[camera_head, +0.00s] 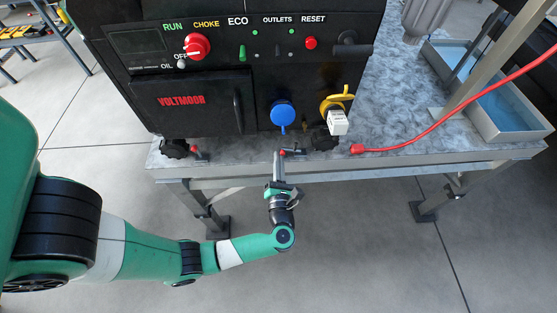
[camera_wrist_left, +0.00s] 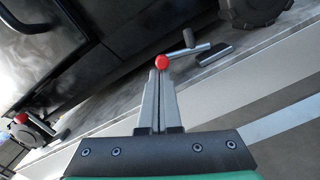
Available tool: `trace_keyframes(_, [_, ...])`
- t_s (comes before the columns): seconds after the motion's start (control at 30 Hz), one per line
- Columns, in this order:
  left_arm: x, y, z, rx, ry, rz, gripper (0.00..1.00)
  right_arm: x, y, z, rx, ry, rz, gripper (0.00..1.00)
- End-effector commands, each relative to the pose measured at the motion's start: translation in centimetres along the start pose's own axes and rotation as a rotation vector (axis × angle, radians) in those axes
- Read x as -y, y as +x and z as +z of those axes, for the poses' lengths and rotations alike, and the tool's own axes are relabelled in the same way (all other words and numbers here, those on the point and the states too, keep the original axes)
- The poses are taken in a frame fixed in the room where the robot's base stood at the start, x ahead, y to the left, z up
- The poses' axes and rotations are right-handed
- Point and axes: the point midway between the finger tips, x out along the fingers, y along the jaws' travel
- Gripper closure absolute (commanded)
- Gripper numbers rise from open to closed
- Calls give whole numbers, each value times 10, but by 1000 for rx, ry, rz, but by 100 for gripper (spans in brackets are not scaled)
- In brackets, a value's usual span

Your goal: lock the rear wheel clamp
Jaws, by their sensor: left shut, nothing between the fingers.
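The black generator (camera_head: 215,95) stands on black wheels on the bench. One wheel clamp has a metal lever with a red knob (camera_head: 283,152), left of the right-hand wheel (camera_head: 323,140). In the left wrist view this red knob (camera_wrist_left: 162,62) is right at my fingertips, with its metal rod (camera_wrist_left: 188,50) running right toward a dark pad. A second red-knobbed clamp (camera_head: 194,151) is beside the left-hand wheel (camera_head: 175,148). I cannot tell which clamp is the rear one. My left gripper (camera_head: 280,157) is shut and holds nothing; contact with the knob is unclear. My right gripper is out of view.
The bench top (camera_head: 395,105) is mottled grey with a metal front edge (camera_head: 400,165). A red cable (camera_head: 440,118) with a red plug lies to the right of the generator. A blue-lined tray (camera_head: 510,105) stands at the right. Open floor lies in front.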

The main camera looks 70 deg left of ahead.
Motion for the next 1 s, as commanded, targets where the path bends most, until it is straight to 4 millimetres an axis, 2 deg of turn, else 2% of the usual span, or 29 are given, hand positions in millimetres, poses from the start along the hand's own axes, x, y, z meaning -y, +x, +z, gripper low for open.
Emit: trace_keyframes(1.0, [-4, 1, 7, 0, 100, -5, 100, 0, 11, -10, 0, 0, 0, 100])
